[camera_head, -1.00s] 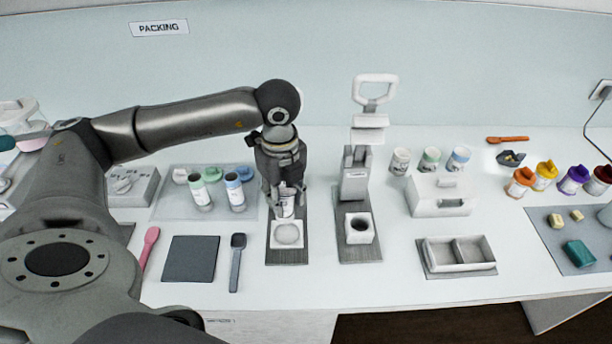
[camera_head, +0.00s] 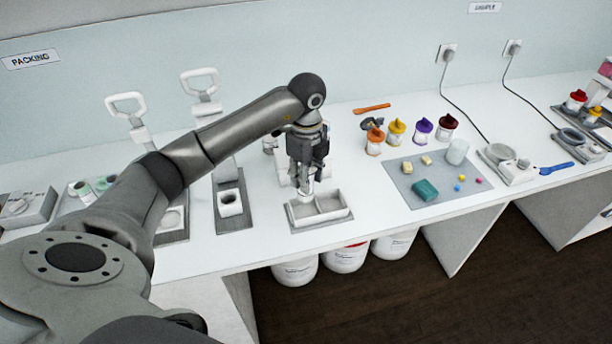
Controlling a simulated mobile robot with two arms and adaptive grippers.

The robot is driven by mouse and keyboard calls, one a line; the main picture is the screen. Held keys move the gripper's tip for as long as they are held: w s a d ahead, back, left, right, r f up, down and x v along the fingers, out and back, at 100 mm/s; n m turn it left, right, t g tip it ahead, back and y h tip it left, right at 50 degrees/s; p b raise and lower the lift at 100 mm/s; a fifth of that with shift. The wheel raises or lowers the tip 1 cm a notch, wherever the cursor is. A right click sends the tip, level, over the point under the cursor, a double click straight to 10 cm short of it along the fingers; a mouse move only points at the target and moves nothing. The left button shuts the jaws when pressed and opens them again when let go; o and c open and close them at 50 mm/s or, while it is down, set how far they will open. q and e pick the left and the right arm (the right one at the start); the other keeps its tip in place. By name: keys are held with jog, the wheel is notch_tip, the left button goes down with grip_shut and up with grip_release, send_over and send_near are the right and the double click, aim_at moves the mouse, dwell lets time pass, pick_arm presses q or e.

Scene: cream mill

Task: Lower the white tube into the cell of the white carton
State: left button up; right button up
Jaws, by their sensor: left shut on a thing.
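My left gripper (camera_head: 306,182) points straight down over the back of the carton's left cell. It is shut on the white tube (camera_head: 305,188), of which only a small part shows below the fingers. The tube looks upright. I cannot tell whether its lower end is above the carton's rim or inside the cell. My right gripper is not in view.
Left of the carton stands a press with a white block (camera_head: 229,203) on its base. A white box is partly hidden behind my gripper. Right of the carton, a grey mat (camera_head: 405,181) holds a teal block (camera_head: 425,190) and small pieces. Colored-lid jars stand behind it.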

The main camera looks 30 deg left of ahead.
pick_arm(q)
jog(key=shift+w+f, duration=0.1)
jog(key=shift+f, duration=0.05)
jog(key=shift+a+f+b, duration=0.4)
jog(key=shift+f+b, duration=0.2)
jog(key=shift+f, duration=0.5)
jog(key=shift+d+f+b, duration=0.2)
jog(key=shift+f+b, duration=0.35)
jog(key=shift+b, duration=0.2)
jog(key=shift+f, duration=0.15)
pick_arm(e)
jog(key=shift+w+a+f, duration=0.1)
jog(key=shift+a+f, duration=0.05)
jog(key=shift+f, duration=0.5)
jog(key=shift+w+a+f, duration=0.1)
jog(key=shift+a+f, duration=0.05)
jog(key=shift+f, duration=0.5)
pick_arm(q)
jog(key=shift+f, duration=0.1)
jog(key=shift+f, duration=0.25)
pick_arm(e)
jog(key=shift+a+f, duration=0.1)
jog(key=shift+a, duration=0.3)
pick_arm(q)
jog(key=shift+f+b, duration=0.2)
jog(key=shift+b, duration=0.1)
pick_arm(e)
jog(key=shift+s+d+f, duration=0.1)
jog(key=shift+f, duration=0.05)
